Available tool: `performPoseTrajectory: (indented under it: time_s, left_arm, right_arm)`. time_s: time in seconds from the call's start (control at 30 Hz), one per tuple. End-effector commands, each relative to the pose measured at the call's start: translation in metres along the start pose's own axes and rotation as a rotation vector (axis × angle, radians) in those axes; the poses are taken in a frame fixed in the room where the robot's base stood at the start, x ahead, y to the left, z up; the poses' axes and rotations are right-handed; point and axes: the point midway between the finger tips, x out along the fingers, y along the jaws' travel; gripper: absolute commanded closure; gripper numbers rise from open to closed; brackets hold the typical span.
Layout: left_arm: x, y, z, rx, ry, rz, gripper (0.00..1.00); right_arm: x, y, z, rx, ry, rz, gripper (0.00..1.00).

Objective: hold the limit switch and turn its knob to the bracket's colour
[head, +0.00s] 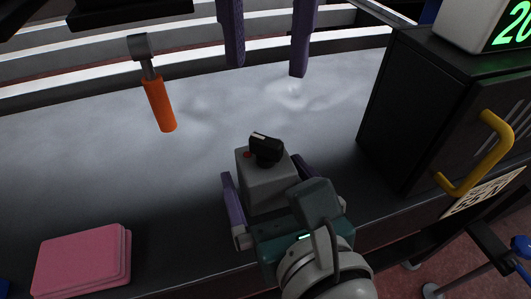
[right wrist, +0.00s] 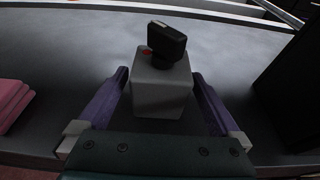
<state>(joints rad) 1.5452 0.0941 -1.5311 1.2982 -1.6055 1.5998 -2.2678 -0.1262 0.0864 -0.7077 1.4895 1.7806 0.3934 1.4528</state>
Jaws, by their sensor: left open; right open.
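The limit switch (head: 262,188) is a grey box standing upright on the table, with a black knob (head: 267,149) on top and a red mark beside the knob. The right wrist view shows the switch (right wrist: 160,97) and its knob (right wrist: 166,42) too. My right gripper (head: 264,166) is open, with one purple finger on each side of the box; gaps show between the fingers and the box in the wrist view. My left gripper (head: 267,70) is open and empty, beyond the switch at the top. I cannot make out a bracket in either view.
An orange-handled hammer (head: 160,101) lies at the left. A pink stack (head: 84,260) sits at the front left, near the table edge. A black cabinet (head: 418,115) with a yellow handle (head: 490,155) stands at the right. The grey table between hammer and switch is clear.

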Motion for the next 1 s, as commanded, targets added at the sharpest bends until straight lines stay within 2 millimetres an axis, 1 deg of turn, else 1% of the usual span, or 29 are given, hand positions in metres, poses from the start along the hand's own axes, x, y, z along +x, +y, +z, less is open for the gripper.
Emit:
performPoseTrajectory:
  time_s: [0.03, 0.13, 0.4, 0.43, 1.0]
  left_arm:
    - [0.0000, 0.0000, 0.0000, 0.000, 0.000, 0.000, 0.50]
    - [0.0000, 0.0000, 0.0000, 0.000, 0.000, 0.000, 0.50]
    - [0.0000, 0.0001, 0.0000, 0.000, 0.000, 0.000, 0.50]
    - [0.0000, 0.0001, 0.0000, 0.000, 0.000, 0.000, 0.50]
    - [0.0000, 0.0000, 0.0000, 0.000, 0.000, 0.000, 0.50]
  right_arm:
    - [0.0050, 0.0004, 0.0008, -0.001, -0.001, 0.001, 0.00]
    - [0.0101, 0.0003, 0.0009, -0.001, -0.001, 0.001, 0.00]
    - [0.0115, 0.0002, 0.0005, -0.001, -0.001, 0.001, 0.00]
    - [0.0115, 0.0002, 0.0005, -0.001, -0.001, 0.001, 0.01]
    - [0.0113, 0.0001, 0.0005, -0.001, -0.001, 0.001, 0.65]
